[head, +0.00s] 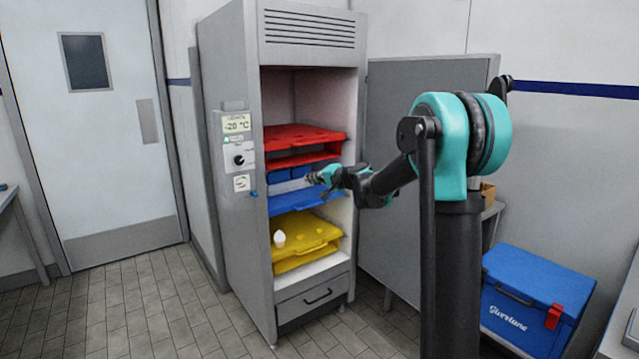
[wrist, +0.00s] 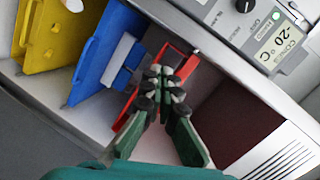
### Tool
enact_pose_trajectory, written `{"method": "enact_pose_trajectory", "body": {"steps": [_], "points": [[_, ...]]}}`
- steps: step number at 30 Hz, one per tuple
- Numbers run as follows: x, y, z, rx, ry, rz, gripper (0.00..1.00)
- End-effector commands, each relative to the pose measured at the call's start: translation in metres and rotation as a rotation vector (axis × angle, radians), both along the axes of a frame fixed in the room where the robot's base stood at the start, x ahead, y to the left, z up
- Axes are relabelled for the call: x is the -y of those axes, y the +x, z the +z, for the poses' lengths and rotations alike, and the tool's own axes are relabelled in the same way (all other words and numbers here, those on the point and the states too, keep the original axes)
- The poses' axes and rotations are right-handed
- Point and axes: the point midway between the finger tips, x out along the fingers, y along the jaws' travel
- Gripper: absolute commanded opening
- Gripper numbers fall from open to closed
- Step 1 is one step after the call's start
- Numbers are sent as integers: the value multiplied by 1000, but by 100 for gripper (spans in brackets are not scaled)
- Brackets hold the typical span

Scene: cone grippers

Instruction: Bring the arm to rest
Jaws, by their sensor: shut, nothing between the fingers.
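My gripper (head: 316,179) is at the front opening of the tall grey freezer cabinet (head: 236,220), level with the blue shelf section. In the wrist view my gripper (wrist: 167,85) has its dark green fingers brought together at the tips, with nothing seen between them. My arm reaches in from the right and is stretched out toward the cabinet. Whether the fingertips are inside the opening or just in front of it is hard to tell.
The cabinet holds red (head: 300,138), blue (head: 310,205) and yellow (head: 305,230) trays. A small white object (head: 279,238) is on the yellow one. The grey cabinet door (head: 385,150) stands open at right. A blue cool box (head: 535,300) is at lower right. Floor at left is clear.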

Motion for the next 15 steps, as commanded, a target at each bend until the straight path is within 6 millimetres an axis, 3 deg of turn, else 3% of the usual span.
{"method": "enact_pose_trajectory", "body": {"steps": [1,8,15], "points": [[10,-29,-11,-6,-70,20,0],[58,-156,-82,-70,-403,109,0],[124,-287,-162,-186,-726,169,0]]}}
